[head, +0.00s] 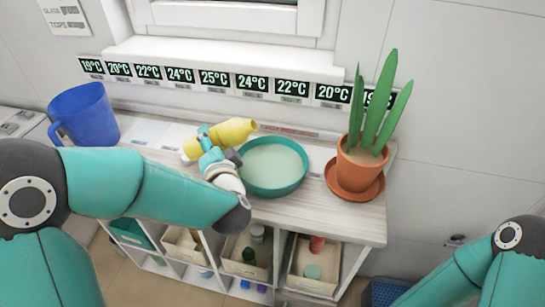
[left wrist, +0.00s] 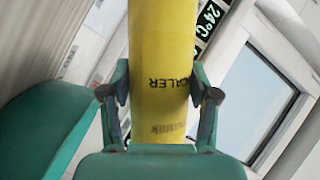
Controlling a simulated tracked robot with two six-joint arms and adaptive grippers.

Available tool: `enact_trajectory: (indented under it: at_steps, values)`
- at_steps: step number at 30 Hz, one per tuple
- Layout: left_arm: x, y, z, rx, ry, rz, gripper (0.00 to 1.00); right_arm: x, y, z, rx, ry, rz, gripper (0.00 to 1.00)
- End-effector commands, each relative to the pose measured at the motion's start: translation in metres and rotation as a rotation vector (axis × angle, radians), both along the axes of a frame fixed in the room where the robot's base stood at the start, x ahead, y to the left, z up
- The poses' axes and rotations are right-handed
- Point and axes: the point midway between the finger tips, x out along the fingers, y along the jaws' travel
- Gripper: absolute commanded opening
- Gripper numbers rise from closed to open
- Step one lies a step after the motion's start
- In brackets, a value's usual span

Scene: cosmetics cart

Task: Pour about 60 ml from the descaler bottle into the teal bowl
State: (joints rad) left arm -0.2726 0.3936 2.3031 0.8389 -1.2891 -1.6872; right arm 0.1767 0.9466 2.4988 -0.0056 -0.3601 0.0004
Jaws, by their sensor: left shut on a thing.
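The yellow descaler bottle (head: 234,131) lies tilted close to horizontal, its mouth pointing right, near the left back rim of the teal bowl (head: 271,193). My left gripper (head: 217,154) is shut around the bottle's body. In the left wrist view the bottle (left wrist: 158,50) stands between both fingers of the gripper (left wrist: 160,100), with part of its label lettering showing. The bowl sits on the cart top and its inside looks pale; I cannot tell how much liquid is in it. No stream shows at the bottle's mouth. My right gripper is out of view.
A potted plant (head: 361,165) on a terracotta saucer (head: 354,195) stands right of the bowl. A blue jug (head: 84,114) stands at the left. Temperature displays (head: 214,79) line the wall behind. Bins with small bottles (head: 246,257) fill the shelf below.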

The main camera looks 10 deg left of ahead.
Motion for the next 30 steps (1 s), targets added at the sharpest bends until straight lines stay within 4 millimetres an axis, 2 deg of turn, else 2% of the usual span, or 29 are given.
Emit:
enact_trajectory:
  at_steps: [1, 5, 11, 12, 15, 18, 21, 24, 30]
  values:
    - [0.0, -0.001, 0.007, -0.013, -0.005, 0.0, 0.07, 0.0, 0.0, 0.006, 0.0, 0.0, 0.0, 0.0]
    - [0.0, -0.002, 0.009, -0.035, -0.005, -0.001, 0.07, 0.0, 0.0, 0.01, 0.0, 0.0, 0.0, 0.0]
    - [0.001, -0.005, 0.022, -0.102, -0.011, -0.001, 0.07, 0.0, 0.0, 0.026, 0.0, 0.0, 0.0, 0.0]
    - [0.001, -0.008, 0.014, -0.145, -0.012, -0.001, 0.07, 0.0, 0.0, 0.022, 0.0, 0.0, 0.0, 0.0]
    - [0.002, -0.015, 0.007, -0.265, -0.021, -0.002, 0.07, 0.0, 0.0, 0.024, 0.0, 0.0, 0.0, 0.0]
    - [0.002, -0.02, 0.017, -0.405, -0.032, 0.0, 0.07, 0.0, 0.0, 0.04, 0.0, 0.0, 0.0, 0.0]
    - [0.002, -0.015, 0.016, -0.55, -0.044, 0.004, 0.07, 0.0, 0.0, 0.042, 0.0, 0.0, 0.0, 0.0]
    - [0.002, -0.015, 0.036, -0.684, -0.056, 0.001, 0.07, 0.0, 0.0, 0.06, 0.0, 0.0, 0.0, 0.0]
    - [0.003, -0.016, 0.057, -0.837, -0.063, 0.001, 0.07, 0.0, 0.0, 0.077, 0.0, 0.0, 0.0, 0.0]
